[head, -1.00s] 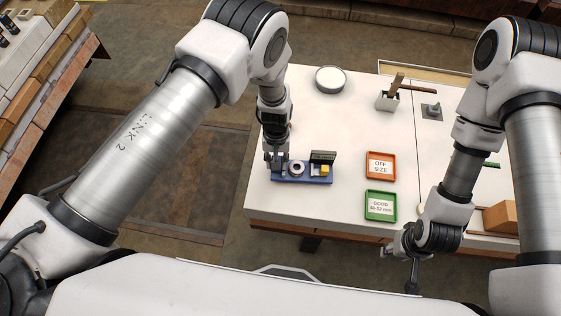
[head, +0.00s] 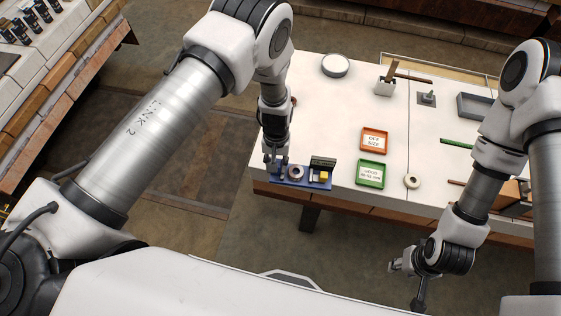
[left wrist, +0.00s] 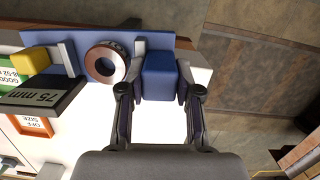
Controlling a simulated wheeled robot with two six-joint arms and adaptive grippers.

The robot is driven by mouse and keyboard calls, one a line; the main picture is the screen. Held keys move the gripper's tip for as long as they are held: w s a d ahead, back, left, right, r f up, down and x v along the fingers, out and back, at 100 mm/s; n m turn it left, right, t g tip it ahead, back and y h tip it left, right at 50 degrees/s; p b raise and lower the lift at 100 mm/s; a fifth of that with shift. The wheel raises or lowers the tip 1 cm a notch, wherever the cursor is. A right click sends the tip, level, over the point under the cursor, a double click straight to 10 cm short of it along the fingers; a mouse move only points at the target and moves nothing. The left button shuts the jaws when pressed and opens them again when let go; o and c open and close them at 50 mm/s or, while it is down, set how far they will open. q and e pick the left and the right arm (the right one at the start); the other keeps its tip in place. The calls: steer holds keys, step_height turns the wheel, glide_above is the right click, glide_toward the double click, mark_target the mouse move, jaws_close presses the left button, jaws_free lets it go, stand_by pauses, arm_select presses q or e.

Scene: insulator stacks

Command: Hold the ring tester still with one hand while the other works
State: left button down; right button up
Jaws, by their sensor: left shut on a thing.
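The ring tester (head: 306,182) is a blue base at the table's front left edge, with a dark display and a yellow block (left wrist: 30,60). The display (left wrist: 40,98) reads 75 mm in the left wrist view. A copper-and-grey ring (left wrist: 106,63) sits on the tester, beside my left fingers. My left gripper (head: 277,166) is shut on the tester's blue upright block (left wrist: 160,77), one finger each side. My right gripper (head: 406,275) hangs low in front of the table, away from the tester; its fingers are too unclear to judge.
A pale ring (head: 412,181) lies near the front edge, right of the green GOOD tray (head: 371,184). The orange OFF SIZE tray (head: 374,151) is behind. A round white dish (head: 335,65), a white holder (head: 384,87) and a grey tray (head: 474,104) stand farther back.

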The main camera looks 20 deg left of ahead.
arm_select(q)
steer(key=shift+s, duration=0.2)
steer(key=shift+w+a+f, duration=0.2)
steer(key=shift+w+f, duration=0.15)
steer(key=shift+w, duration=0.1)
steer(key=shift+w+f+b, duration=0.1)
steer(key=shift+w+b, duration=0.1)
steer(key=shift+b, duration=0.6)
steer(key=shift+w+a+f+b, duration=0.1)
steer(key=shift+w+f+b, duration=0.15)
steer(key=shift+w+b, duration=0.5)
steer(key=shift+w+a+f+b, duration=0.3)
steer(key=shift+w+f+b, duration=0.25)
steer(key=shift+w+b, duration=1.7)
steer(key=shift+w+a+f+b, duration=0.3)
steer(key=shift+w+f+b, duration=0.25)
steer(key=shift+w+b, duration=1.75)
steer(key=shift+w+a+f+b, duration=0.3)
steer(key=shift+w+f+b, duration=0.25)
steer(key=shift+w+b, duration=1.7)
steer(key=shift+s+a+r+b, duration=0.1)
steer(key=shift+s+b, duration=0.05)
steer(key=shift+b, duration=0.5)
arm_select(e)
step_height(320, 180, down, 18)
arm_select(q)
steer(key=shift+f, duration=0.2)
arm_select(e)
steer(key=shift+w+f, duration=0.1)
steer(key=shift+f, duration=0.05)
